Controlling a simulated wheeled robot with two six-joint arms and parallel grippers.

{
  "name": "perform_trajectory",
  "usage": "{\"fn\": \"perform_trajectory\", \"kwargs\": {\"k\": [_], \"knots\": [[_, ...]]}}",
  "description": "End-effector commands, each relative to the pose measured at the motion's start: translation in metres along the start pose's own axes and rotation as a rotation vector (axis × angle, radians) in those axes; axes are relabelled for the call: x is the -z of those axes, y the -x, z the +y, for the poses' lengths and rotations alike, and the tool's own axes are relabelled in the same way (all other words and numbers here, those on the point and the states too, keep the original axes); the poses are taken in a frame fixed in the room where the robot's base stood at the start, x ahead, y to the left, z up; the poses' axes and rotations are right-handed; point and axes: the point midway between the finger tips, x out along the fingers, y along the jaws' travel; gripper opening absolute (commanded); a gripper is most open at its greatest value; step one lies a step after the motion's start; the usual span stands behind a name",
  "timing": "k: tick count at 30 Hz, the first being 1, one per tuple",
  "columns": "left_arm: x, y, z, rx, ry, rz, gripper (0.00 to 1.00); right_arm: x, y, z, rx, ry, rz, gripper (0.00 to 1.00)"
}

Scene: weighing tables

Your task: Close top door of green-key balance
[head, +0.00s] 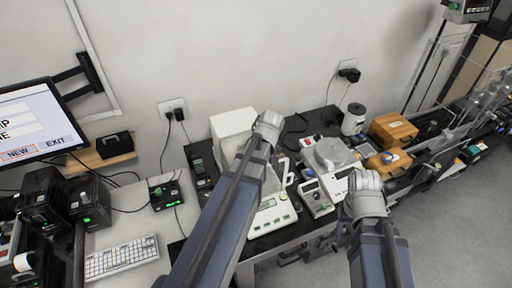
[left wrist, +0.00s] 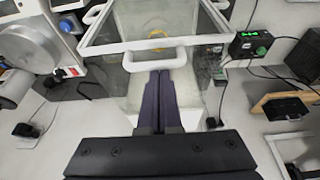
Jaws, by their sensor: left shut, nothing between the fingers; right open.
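The balance (head: 273,216) has a white base with green keys and a clear draft shield, partly hidden by my left arm in the head view. In the left wrist view its white-framed shield (left wrist: 110,47) fills the top centre, with a white loop handle (left wrist: 153,66) on the near rail. I cannot tell how far the top door is open. My left gripper (left wrist: 160,76) is shut and empty, its dark fingertips at the handle; contact is unclear. Its fingers are hidden in the head view. My right gripper (head: 362,182) is open, right of the balance near the table's front edge; its fingers are hard to make out.
A second balance with a round pan (head: 332,153) and a handheld meter (head: 316,197) stand right of the shield. A small box with a green display (head: 164,194) and a keyboard (head: 122,258) lie to the left. A monitor (head: 30,125) is at far left.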

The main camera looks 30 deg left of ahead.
Motion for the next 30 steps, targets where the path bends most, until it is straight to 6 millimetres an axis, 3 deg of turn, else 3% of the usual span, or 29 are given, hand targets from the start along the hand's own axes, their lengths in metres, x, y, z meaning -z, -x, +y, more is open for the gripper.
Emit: {"fn": "perform_trajectory", "kwargs": {"k": [17,23,27,30], "knots": [[-0.001,0.001,0.001,0.0,0.001,-0.003,0.0,0.0,0.001,0.0,0.0,0.0,0.0,0.5],[0.014,-0.001,0.004,0.0,0.0,-0.001,0.0,0.0,0.004,0.0,0.0,0.0,0.0,0.5],[0.035,-0.003,0.008,-0.001,-0.002,0.0,0.0,-0.001,0.009,0.001,0.0,0.001,0.0,0.5],[0.033,0.018,0.005,-0.001,-0.005,0.001,0.0,-0.002,0.028,0.003,0.0,0.002,-0.001,0.5]]}}
